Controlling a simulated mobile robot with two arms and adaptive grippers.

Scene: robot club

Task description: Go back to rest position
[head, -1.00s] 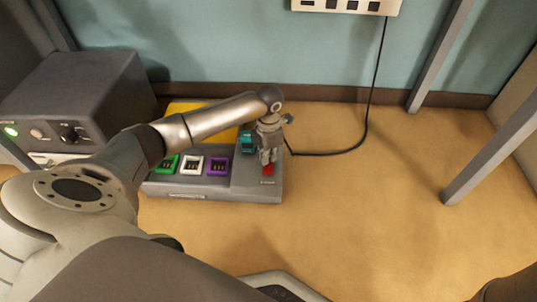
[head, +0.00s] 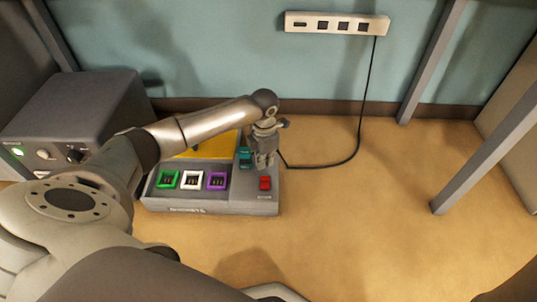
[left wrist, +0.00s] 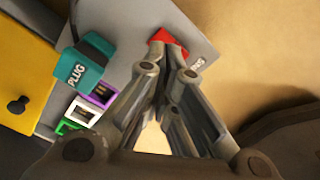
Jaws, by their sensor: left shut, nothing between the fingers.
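My left gripper (head: 264,161) is shut and empty, pointing down just above and behind the red switch (head: 265,183) on the grey socket box (head: 235,208). A gap shows between fingertips and switch in the head view. In the left wrist view the shut fingers (left wrist: 172,62) reach toward the red switch (left wrist: 168,42), partly covering it. A teal plug (head: 245,154) sits on the box just left of the gripper; the left wrist view shows its "PLUG" label (left wrist: 77,74). My right gripper is not in view.
Green (head: 168,180), white (head: 191,181) and purple (head: 217,181) sockets line the box's front, with a yellow panel (head: 212,147) behind. A dark grey unit (head: 85,105) stands left. A power strip (head: 337,23) hangs on the wall with a black cable (head: 362,105). The tabletop right is clear.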

